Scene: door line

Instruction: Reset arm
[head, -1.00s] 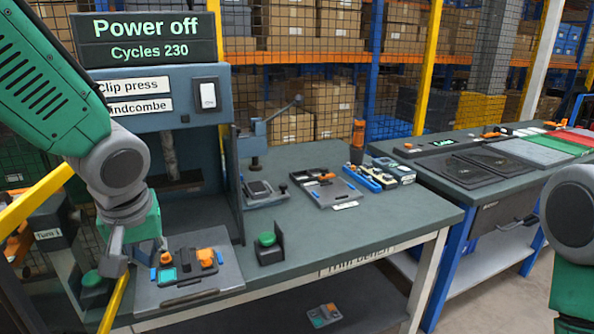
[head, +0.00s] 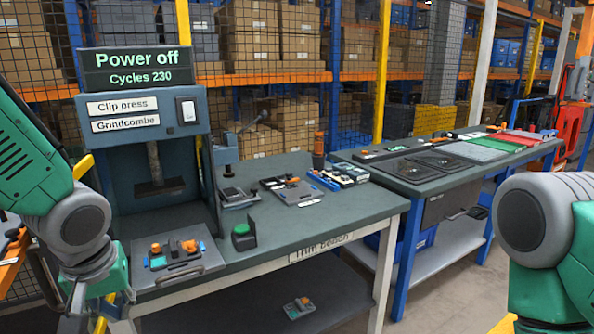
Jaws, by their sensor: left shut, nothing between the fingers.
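My left arm comes in from the left, and its gripper (head: 84,298) hangs at the lower left, in front of the clip press bench. It is shut and holds nothing. It shows left of the grey plate (head: 205,262) with orange and teal parts and looks apart from it. My right arm shows at the right edge, but its gripper is out of view. The clip press (head: 150,158) stands behind the plate, with a "Power off, Cycles 230" sign (head: 136,69) on top and a white switch (head: 187,110) on its front.
The trim bench (head: 300,232) carries a green button (head: 241,238), a small hand press (head: 226,155) and several trays and tools. A second bench (head: 390,178) with dark mats stands to the right. Mesh fencing and box shelves close the back. Open floor (head: 440,285) shows at lower right.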

